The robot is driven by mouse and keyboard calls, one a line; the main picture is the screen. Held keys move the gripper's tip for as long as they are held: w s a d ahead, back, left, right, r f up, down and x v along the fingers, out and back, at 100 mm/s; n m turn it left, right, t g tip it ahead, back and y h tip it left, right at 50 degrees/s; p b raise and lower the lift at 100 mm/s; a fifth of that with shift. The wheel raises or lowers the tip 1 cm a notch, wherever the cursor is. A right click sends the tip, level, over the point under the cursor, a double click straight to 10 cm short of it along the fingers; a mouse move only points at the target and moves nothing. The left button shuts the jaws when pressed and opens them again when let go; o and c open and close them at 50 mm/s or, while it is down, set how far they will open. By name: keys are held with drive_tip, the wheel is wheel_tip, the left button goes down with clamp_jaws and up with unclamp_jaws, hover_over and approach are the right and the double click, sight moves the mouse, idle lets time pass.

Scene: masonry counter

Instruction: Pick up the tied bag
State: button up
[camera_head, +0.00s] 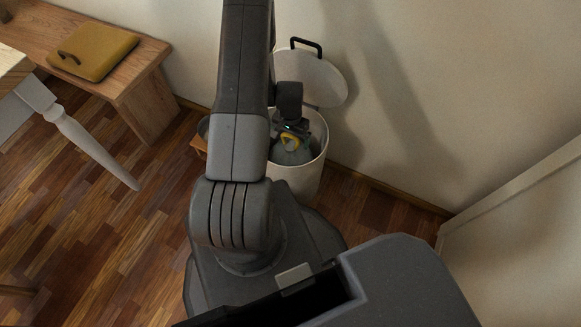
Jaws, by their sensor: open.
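The tied bag (291,154) is grey-blue with a yellow tie at its top. It sits inside a white round bin (300,181), below the rim. My gripper (290,134) is over the bin's opening, pointing down, right at the yellow top of the bag. The gripper is open. Its fingertips are small and dark here, and I cannot tell whether they touch the tie. My arm hides the bin's left side and part of the bag's surroundings.
The bin's white lid (318,78) stands raised behind it, against the wall. A wooden bench (143,88) with a yellow cushion (94,51) is at upper left, beside a white table leg (90,146). A pale panel (520,225) stands at right. Wooden floor (110,235) is clear at left.

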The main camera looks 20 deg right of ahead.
drive_tip(key=c, duration=2)
drive_tip(key=shift+c, duration=0.5)
drive_tip(key=shift+r, duration=0.15)
